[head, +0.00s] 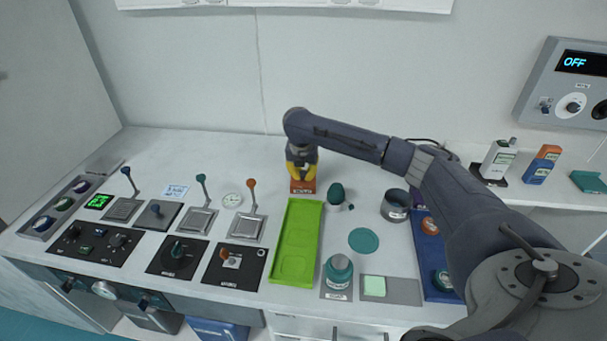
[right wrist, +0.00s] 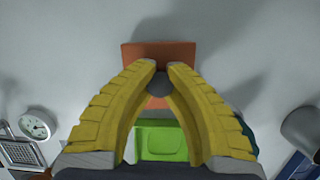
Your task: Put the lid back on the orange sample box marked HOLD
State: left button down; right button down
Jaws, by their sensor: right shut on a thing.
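The orange sample box (head: 303,187) stands at the back of the bench, behind the green tray. Its small front label is too small to read. My right gripper (head: 301,173) points down right over the box. In the right wrist view its yellow fingers (right wrist: 159,72) are closed around a dark grey round knob (right wrist: 159,86). An orange surface (right wrist: 160,54) lies just beyond and under the fingertips. I cannot tell whether the lid is resting on the box or held just above it. My left gripper is out of view.
The long green tray (head: 297,226) lies in front of the box. To its right are a dark green-topped item (head: 336,196), a grey cup (head: 395,205), a teal disc (head: 363,240) and a teal jar (head: 339,277). Levered control panels (head: 199,220) fill the left.

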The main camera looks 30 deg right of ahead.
dwell(0.3)
jog(key=c, duration=0.8)
grip_release()
jog(key=shift+c, duration=0.2)
jog(key=shift+r, duration=0.1)
jog(key=shift+r, duration=3.3)
